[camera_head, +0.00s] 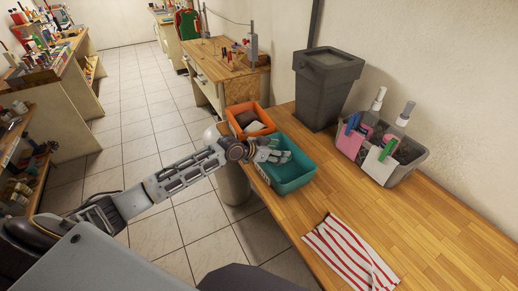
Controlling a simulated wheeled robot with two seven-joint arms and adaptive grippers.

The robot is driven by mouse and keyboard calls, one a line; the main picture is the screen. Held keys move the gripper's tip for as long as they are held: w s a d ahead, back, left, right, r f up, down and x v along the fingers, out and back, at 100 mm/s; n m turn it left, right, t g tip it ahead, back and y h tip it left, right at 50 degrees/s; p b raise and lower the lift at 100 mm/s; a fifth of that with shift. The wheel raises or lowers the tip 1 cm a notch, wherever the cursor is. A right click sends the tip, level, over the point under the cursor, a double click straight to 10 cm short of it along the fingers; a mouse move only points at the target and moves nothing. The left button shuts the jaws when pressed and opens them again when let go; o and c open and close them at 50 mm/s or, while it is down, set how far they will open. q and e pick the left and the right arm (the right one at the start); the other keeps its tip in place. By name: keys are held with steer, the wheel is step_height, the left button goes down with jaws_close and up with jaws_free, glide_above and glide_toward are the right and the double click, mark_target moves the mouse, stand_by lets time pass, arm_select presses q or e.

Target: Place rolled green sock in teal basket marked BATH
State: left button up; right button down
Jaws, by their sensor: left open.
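A teal basket (292,182) stands on the wooden table near its left edge. I cannot make out a BATH marking on it. My left gripper (283,156) is open at the basket, over its opening, with the arm coming in from the left. The gripper and wrist hide part of the basket's inside. I cannot make out a rolled green sock in this view. My right gripper is not in view.
An orange basket (240,109) with things in it stands just behind the teal one. A dark grey bin (322,95) and a grey caddy (410,158) with bottles stand further right. A red-striped cloth (348,252) lies in front. Bare wood (440,225) is at right.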

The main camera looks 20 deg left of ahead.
arm_select(q)
steer(key=b+v, duration=0.1)
steer(key=v, duration=0.9)
steer(key=shift+r, duration=0.25)
steer(key=shift+s, duration=0.1)
stand_by(0.3)
stand_by(0.7)
